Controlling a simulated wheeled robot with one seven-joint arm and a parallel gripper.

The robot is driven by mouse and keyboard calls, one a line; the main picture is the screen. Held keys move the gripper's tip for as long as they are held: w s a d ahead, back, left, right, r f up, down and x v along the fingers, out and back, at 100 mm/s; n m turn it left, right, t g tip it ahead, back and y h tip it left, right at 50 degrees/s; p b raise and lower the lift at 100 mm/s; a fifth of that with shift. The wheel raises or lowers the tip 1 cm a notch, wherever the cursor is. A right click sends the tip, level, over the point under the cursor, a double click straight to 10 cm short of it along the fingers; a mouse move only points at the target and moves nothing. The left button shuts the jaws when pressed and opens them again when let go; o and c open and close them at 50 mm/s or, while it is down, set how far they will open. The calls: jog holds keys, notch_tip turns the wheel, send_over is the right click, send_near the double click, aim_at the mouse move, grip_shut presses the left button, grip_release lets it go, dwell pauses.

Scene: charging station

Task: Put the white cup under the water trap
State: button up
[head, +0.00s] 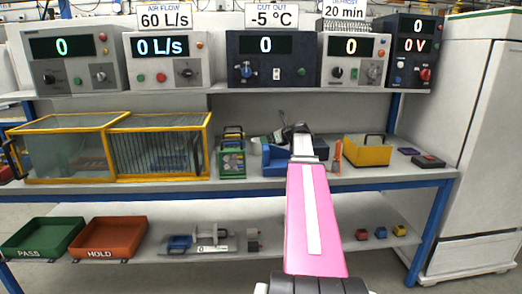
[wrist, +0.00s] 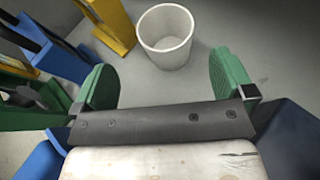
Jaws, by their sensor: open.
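The white cup (wrist: 165,38) stands upright and looks empty on the grey surface in the wrist view. My gripper (wrist: 160,64) is open, with its two green fingers apart. The cup is just beyond the fingertips, roughly centred between them, with no contact visible. In the head view my pink arm reaches over the middle shelf and I cannot make out the cup there; the arm may hide it. I cannot tell for sure which part is the water trap.
Yellow (wrist: 112,28) and blue (wrist: 50,48) parts stand left of the cup in the wrist view. On the middle shelf are a yellow-framed cage (head: 110,148), a green unit (head: 231,160) and a yellow bin (head: 367,154). The surface right of the cup looks clear.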

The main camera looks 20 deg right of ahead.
aim_at(258, 147)
jog(key=x, duration=0.8)
jog(key=shift+w+d+f, duration=0.1)
jog(key=shift+w+f, duration=0.15)
jog(key=shift+w, duration=0.1)
jog(key=c, duration=0.9)
